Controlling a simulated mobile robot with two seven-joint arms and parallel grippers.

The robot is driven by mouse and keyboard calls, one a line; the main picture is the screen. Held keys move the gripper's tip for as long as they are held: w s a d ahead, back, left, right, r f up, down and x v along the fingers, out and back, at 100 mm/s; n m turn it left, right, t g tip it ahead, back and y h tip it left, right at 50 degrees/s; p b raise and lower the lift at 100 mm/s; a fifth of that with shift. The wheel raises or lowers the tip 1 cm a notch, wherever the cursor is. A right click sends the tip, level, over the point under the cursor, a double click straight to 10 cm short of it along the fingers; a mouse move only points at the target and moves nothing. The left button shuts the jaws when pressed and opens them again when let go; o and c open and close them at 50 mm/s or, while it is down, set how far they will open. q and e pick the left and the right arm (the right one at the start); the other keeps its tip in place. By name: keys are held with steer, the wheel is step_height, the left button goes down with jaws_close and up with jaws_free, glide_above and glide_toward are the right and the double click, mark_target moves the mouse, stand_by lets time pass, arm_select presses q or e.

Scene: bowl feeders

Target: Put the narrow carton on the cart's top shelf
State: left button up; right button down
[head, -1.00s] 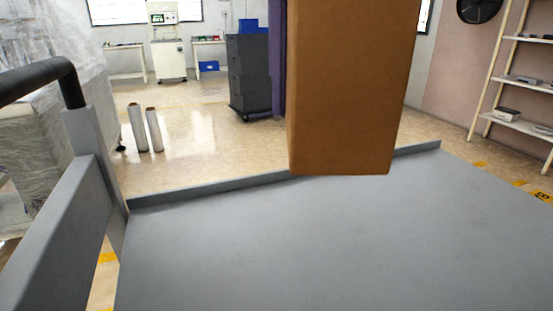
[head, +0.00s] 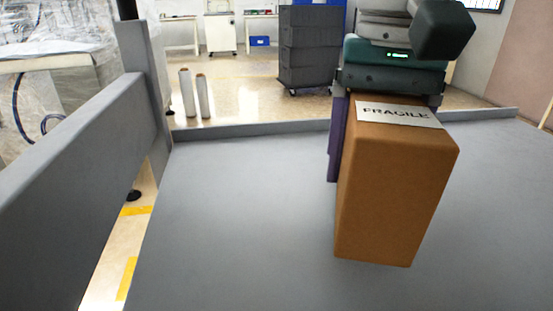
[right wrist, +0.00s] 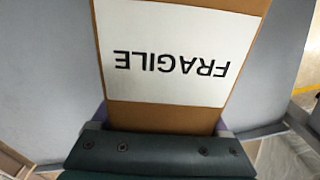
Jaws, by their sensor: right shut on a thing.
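The narrow brown carton (head: 392,195) stands about upright, slightly tilted in the head view, over the cart's grey top shelf (head: 235,220). A white FRAGILE label lies on its top; the label also shows in the right wrist view on the carton (right wrist: 155,115). My right gripper (head: 385,140) is shut on the carton near its top, with a purple finger down its left side; the other finger is mostly hidden. I cannot tell whether the carton's base touches the shelf or hangs just above it. My left gripper is not in view.
The shelf has a low raised lip (head: 255,129) at its far edge and is bare around the carton. A grey side rail (head: 80,150) with a post borders it on the left. Beyond are stacked dark crates (head: 308,45) and two white rolls (head: 195,95) on the floor.

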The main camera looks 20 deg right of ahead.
step_height(320, 180, down, 4)
steer(key=shift+f+b, duration=0.25)
steer(key=shift+b, duration=0.3)
jaws_free()
